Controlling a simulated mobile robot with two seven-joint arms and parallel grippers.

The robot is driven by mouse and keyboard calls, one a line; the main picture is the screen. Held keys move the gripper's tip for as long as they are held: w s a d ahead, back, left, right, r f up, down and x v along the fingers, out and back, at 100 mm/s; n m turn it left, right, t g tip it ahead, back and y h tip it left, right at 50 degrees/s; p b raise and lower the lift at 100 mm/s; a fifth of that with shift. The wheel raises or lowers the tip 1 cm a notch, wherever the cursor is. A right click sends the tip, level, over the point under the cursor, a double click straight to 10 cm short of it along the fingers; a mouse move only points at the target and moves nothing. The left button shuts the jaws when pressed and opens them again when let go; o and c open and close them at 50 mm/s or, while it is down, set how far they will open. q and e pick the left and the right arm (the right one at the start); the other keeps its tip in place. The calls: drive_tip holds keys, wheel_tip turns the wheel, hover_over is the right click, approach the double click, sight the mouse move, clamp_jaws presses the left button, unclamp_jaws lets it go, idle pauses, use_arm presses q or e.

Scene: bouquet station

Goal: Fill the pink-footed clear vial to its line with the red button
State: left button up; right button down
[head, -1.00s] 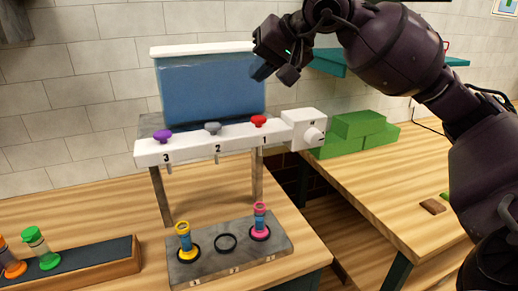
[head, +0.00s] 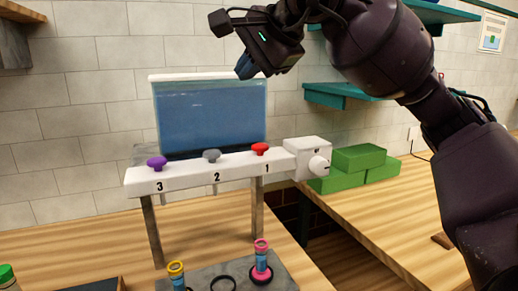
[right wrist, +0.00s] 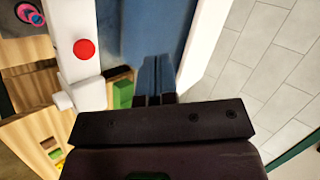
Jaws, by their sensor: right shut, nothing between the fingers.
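The pink-footed clear vial (head: 261,262) stands upright on the grey plate (head: 208,275) at its right spot, below outlet 1; it shows blue inside, but I cannot tell its level against the line. It also shows at the top left of the right wrist view (right wrist: 30,14). The red button (head: 260,149) sits on the white bar (head: 222,169) above the number 1, and in the right wrist view (right wrist: 84,50). My right gripper (head: 245,68) is shut and empty, above the button near the tank's top edge. My left gripper is out of view.
A blue liquid tank (head: 210,118) stands behind the bar, with purple (head: 157,162) and grey (head: 212,155) buttons to the left. A white dial box (head: 309,157) adjoins the bar's right end. A yellow-ringed vial (head: 177,275) stands left. Green blocks (head: 358,165) lie right.

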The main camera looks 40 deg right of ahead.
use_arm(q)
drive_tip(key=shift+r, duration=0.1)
use_arm(e)
drive_tip(key=m, duration=0.4)
drive_tip(key=d+f+m+h, duration=0.1)
drive_tip(key=m, duration=0.3)
drive_tip(key=d+m+g, duration=0.1)
drive_tip(key=m, duration=0.3)
drive_tip(key=shift+s+f+h, duration=0.2)
drive_tip(key=shift+f+h, duration=0.05)
drive_tip(key=shift+h, duration=0.15)
drive_tip(key=shift+f, duration=0.1)
drive_tip(key=b, duration=0.4)
hover_over(259, 146)
wheel_tip(259, 146, down, 7)
drive_tip(key=shift+a+r, duration=0.1)
drive_tip(key=shift+r, duration=0.1)
drive_tip(key=shift+f+b, duration=0.5)
drive_tip(key=shift+f, duration=0.45)
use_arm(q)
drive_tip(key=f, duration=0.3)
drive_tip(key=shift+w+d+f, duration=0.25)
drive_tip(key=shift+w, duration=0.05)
use_arm(e)
drive_tip(key=shift+s, duration=0.1)
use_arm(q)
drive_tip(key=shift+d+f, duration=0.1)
